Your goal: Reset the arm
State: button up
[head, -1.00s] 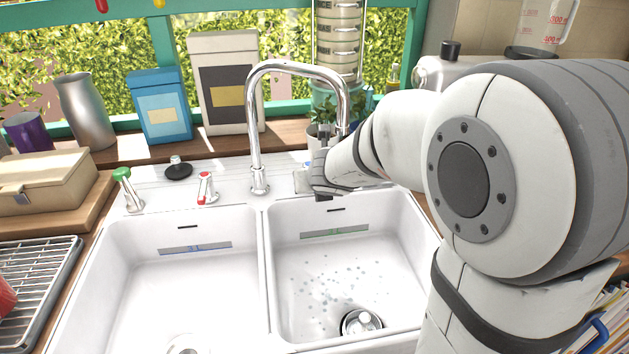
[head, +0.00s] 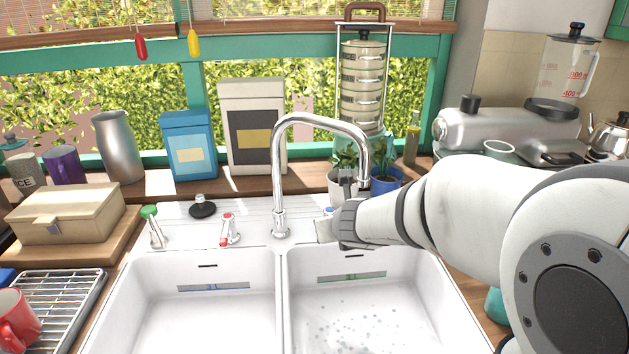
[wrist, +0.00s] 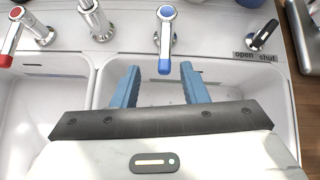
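My gripper (wrist: 158,88) shows in the wrist view with its two blue fingers apart and nothing between them. It is above the back edge of the right sink basin (wrist: 230,90), with a blue-handled tap (wrist: 166,40) just beyond the fingertips. In the head view my arm reaches in from the right. My gripper's end (head: 345,215) is behind the right basin, to the right of the curved faucet (head: 279,190), and its fingers are hard to make out there.
Potted plants (head: 385,180) are close behind my gripper. A wooden box (head: 68,212) and wire rack (head: 60,300) are at left. Both basins look free of dishes.

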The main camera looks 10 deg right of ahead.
jog(key=s+a+r+n+g+y, duration=0.15)
jog(key=s+n, duration=0.35)
jog(key=n, duration=0.5)
jog(key=s+a+r+n+g+y, duration=0.1)
jog(key=s+a+n+y, duration=0.3)
jog(key=n, duration=0.6)
jog(key=s+d+f+n+g+h, duration=0.1)
jog(key=s+d+n+g+h, duration=0.1)
jog(key=s+n, duration=0.5)
jog(key=s+d+f+n+g+h, duration=0.2)
jog(key=s+d+n+h, duration=0.2)
jog(key=s+d+n, duration=0.3)
jog(key=shift+d+f+g, duration=0.2)
jog(key=shift+f+g, duration=0.05)
jog(key=shift+g, duration=0.1)
